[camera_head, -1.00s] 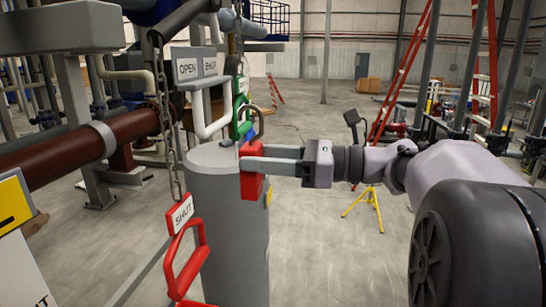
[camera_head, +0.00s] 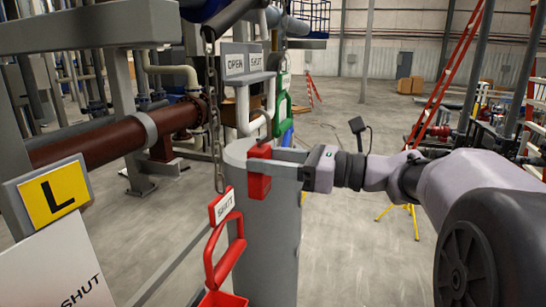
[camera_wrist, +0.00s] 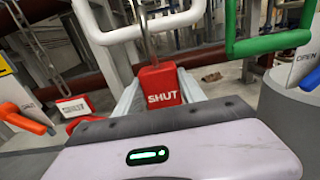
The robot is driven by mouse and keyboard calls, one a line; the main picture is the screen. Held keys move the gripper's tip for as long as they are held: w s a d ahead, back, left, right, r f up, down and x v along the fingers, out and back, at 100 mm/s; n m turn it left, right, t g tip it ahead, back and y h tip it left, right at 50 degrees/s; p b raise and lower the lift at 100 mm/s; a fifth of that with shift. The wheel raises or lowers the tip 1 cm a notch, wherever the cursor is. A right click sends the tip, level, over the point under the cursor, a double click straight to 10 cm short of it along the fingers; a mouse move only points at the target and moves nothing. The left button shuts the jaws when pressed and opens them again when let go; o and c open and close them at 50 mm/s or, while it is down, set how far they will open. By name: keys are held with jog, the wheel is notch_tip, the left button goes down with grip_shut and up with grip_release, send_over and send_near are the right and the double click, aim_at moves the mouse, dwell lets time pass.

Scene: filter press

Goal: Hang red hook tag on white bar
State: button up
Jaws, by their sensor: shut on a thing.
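The red hook tag (camera_head: 259,172) is a red block with a metal hook on top; in the wrist view its face (camera_wrist: 161,86) reads SHUT. My gripper (camera_head: 262,162) is shut on the block and holds it upright in front of the grey column. The white bar (camera_head: 243,112) is a bent white tube below the OPEN/SHUT sign. In the wrist view the hook's shank rises against the white bar (camera_wrist: 125,33). The top of the hook is cut off there and hard to make out in the head view, so I cannot tell whether it is over the bar.
A green bar (camera_head: 281,107) stands right of the white bar. A chain (camera_head: 216,140) hangs to the left. A red handle (camera_head: 225,250) with a SHUT label is at lower left, near a yellow L sign (camera_head: 57,196).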

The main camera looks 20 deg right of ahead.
jog(key=shift+f, duration=0.2)
jog(key=o, duration=1.5)
